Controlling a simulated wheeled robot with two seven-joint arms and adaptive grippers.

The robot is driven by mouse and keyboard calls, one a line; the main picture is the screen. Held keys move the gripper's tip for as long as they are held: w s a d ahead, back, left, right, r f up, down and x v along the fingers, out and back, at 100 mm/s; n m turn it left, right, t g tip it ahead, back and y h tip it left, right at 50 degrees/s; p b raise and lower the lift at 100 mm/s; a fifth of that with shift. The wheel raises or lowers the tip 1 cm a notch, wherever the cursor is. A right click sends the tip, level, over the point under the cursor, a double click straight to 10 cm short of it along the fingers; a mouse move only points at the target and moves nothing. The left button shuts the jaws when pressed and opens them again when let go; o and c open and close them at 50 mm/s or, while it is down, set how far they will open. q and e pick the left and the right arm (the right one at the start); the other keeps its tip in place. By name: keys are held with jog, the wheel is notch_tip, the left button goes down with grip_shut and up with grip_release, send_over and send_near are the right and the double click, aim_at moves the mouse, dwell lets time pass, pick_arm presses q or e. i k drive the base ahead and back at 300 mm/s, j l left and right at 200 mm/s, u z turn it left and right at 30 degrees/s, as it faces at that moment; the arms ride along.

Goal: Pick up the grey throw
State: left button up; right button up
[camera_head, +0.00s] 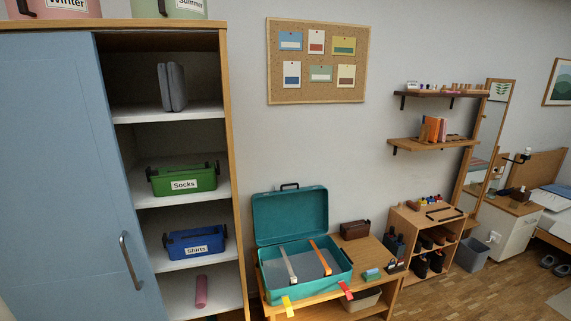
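A dark grey folded item (172,87), which looks like the grey throw, stands upright on the upper shelf of the open wardrobe (223,170) at the left. It is slim and tall, leaves bare shelf on both sides, and nothing touches it from above. Neither of my grippers shows in the head view, so I cannot see their state or where they are relative to the throw.
A blue sliding door (60,180) covers the wardrobe's left part. Below the throw are a green Socks bin (184,179), a blue Shirts bin (195,243) and a pink roll (201,291). An open teal suitcase (290,215) sits on a wooden bench to the right.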

aim_at(171, 75)
jog(key=k+u, duration=0.2)
jog(key=u, duration=1.35)
jog(key=l+z, duration=0.25)
jog(key=l, duration=0.15)
jog(key=l+z, duration=0.25)
jog(key=l, duration=0.2)
jog(key=i+j+z, duration=0.2)
jog(key=j, duration=0.3)
jog(key=j+z, duration=0.15)
jog(key=j, duration=0.35)
jog(key=i+j+z, duration=0.2)
jog(key=j, duration=0.35)
jog(key=k+l, duration=0.05)
